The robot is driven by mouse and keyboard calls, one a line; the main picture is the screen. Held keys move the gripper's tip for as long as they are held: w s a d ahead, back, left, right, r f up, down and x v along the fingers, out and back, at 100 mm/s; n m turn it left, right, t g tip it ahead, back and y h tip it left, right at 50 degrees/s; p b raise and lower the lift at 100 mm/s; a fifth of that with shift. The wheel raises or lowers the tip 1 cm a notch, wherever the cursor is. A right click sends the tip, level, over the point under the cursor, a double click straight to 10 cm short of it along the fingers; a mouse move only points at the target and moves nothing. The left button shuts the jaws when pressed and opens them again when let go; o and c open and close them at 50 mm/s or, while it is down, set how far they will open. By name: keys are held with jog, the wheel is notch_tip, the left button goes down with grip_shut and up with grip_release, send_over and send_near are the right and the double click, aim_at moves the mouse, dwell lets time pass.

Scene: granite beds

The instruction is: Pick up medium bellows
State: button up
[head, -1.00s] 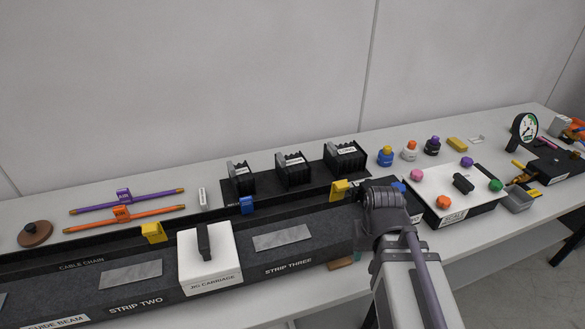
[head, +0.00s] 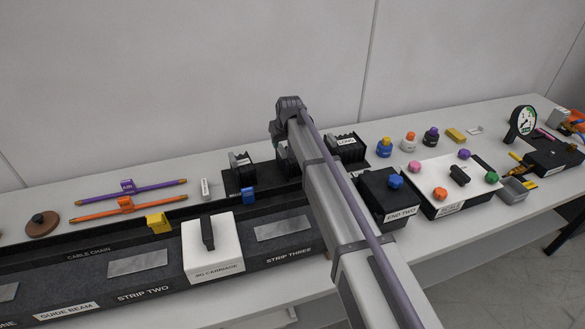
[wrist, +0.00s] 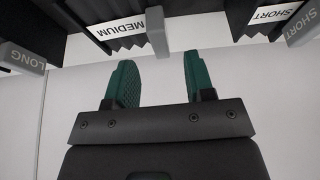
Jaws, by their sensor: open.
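The medium bellows is a black pleated block with a white MEDIUM label (wrist: 113,23) at the top of the wrist view. A grey upright tab (wrist: 157,32) stands beside its label, toward the middle of that view. In the head view my arm hides most of this bellows, between the short bellows (head: 241,167) and the long bellows (head: 346,150). My gripper (wrist: 157,75) has two green fingers, spread apart with nothing between them. The fingertips point toward the medium bellows and the tab, and do not visibly hold either.
In the wrist view, neighbouring units labelled LONG (wrist: 22,58) and SHORT (wrist: 272,16) flank the medium one closely. In the head view, a white carriage (head: 212,247) stands on the granite beam in front, with a blue clip (head: 249,196) near the rack. A pale wall rises behind.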

aim_at(282, 148)
jog(key=b+x, duration=0.5)
jog(key=shift+f, duration=0.3)
jog(key=shift+s+r, duration=0.1)
jog(key=shift+r, duration=0.2)
grip_shut()
